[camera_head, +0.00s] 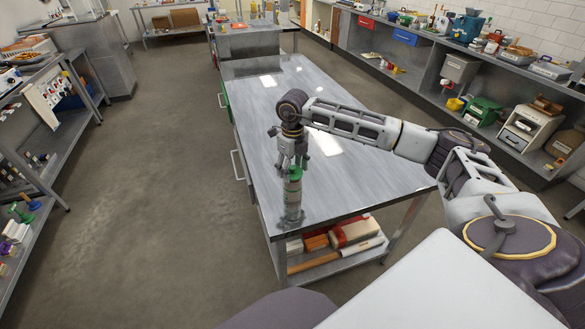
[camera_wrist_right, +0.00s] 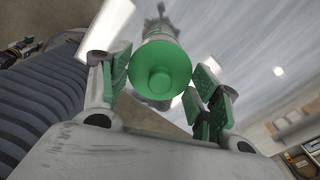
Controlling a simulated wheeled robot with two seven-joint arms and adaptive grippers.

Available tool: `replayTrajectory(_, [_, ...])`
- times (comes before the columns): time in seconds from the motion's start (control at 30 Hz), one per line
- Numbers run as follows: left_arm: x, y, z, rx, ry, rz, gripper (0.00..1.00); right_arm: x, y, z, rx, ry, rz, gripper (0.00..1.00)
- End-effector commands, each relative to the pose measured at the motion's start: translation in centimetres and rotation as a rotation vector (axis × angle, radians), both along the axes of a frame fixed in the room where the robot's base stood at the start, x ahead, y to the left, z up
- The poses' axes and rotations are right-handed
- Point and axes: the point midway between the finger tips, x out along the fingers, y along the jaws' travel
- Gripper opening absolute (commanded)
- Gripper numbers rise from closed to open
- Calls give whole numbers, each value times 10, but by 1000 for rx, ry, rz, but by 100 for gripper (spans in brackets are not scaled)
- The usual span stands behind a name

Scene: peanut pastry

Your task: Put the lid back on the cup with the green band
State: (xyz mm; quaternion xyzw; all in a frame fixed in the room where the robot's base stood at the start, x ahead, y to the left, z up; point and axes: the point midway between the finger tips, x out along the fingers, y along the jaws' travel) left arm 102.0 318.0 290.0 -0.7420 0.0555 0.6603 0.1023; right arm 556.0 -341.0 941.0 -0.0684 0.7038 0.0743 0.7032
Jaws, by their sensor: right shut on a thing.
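A pale, slim cup (camera_head: 292,203) stands upright near the front edge of the metal table. A green lid (camera_head: 294,173) shows at its top, just under my right gripper (camera_head: 292,160). In the right wrist view the lid (camera_wrist_right: 158,75) is a round green disc with a small raised knob, between the green-padded fingers of my right gripper (camera_wrist_right: 157,90), which is shut on it. I cannot tell whether the lid is seated on the cup or just above it. The cup's green band cannot be told apart from the lid. My left gripper is not in view.
The metal table (camera_head: 265,110) is otherwise bare on top. Its lower shelf (camera_head: 320,262) holds boxes and a rolling-pin-like item. Shelves with many items line the left and right sides. Grey floor (camera_head: 150,150) is clear on the left.

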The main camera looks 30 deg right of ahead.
Motion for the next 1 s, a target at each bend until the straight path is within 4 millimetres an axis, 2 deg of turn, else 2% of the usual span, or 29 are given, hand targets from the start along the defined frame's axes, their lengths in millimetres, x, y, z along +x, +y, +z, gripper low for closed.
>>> replayTrajectory(0.3, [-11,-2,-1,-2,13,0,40,0,0,0,0,0,0,50])
replayTrajectory(0.57, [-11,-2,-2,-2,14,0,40,0,0,0,0,0,0,50])
replayTrajectory(1.0, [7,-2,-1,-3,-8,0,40,0,0,0,0,0,0,50])
